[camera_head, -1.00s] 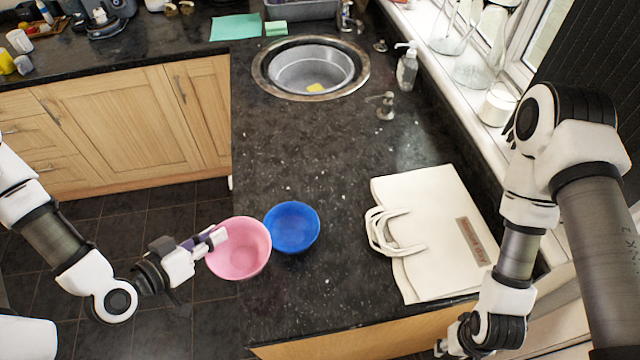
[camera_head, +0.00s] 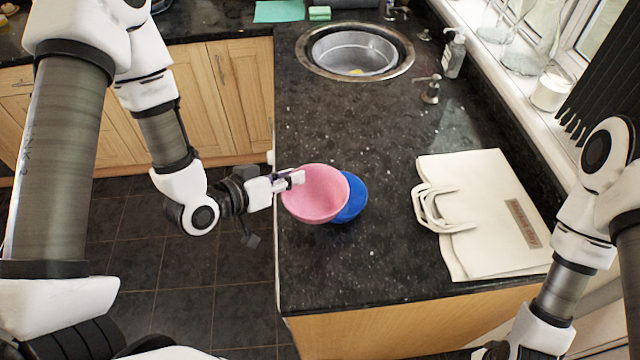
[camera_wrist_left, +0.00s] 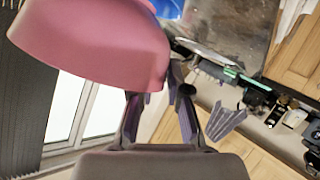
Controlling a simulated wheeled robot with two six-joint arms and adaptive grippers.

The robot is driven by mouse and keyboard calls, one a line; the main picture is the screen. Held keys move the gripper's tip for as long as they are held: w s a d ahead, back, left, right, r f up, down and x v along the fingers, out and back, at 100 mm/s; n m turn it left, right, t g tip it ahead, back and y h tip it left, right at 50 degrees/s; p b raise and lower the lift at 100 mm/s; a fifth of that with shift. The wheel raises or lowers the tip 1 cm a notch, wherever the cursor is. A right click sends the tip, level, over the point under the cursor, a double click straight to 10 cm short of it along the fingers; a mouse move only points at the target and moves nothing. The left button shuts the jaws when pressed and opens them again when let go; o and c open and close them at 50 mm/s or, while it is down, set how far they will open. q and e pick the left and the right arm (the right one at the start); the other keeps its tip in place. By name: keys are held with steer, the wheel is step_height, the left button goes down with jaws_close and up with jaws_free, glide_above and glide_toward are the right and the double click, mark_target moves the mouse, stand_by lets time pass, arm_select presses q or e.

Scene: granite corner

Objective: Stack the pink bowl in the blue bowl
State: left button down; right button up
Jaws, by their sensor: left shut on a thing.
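The pink bowl (camera_head: 318,196) is held by its left rim in my left gripper (camera_head: 292,180), which is shut on it. In the head view it overlaps the left part of the blue bowl (camera_head: 351,203), hiding much of it. The blue bowl appears to stand on the dark counter. The pink bowl (camera_wrist_left: 92,42) fills the upper left of the left wrist view, with a sliver of the blue bowl (camera_wrist_left: 170,8) beyond it. My right gripper (camera_head: 492,352) is at the bottom edge, mostly cut off, and its jaws cannot be made out.
A white bag (camera_head: 485,212) lies on the counter (camera_head: 375,265) to the right of the bowls. A round sink (camera_head: 357,52) and soap bottle (camera_head: 454,54) are farther back. The counter between bowls and sink is clear. The counter's left edge runs close under my left gripper.

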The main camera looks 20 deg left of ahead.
mark_target(307, 166)
arm_select(q)
steer(key=w+d, duration=0.1)
steer(key=w, duration=0.1)
steer(key=w+d+b, duration=0.1)
steer(key=w, duration=0.1)
steer(key=w+d, duration=0.1)
steer(key=w, duration=0.1)
steer(key=shift+d+f, duration=0.4)
steer(key=f, duration=0.2)
steer(key=a+f, duration=0.1)
steer(key=f, duration=0.1)
steer(key=shift+w+p, duration=0.1)
steer(key=shift+p, duration=0.3)
steer(key=shift+w, duration=0.1)
steer(key=shift+d, duration=0.15)
arm_select(e)
steer(key=shift+w+a+f, duration=0.15)
steer(key=shift+a+f, duration=0.1)
steer(key=shift+f, duration=0.25)
steer(key=shift+w+a+f, duration=0.1)
steer(key=shift+a+f, duration=0.15)
steer(key=shift+f, duration=0.2)
arm_select(q)
steer(key=c, duration=1.2)
jaws_free()
steer(key=shift+o, duration=0.2)
steer(key=shift+s+r, duration=0.1)
steer(key=shift+s, duration=0.1)
arm_select(e)
steer(key=shift+s, duration=0.15)
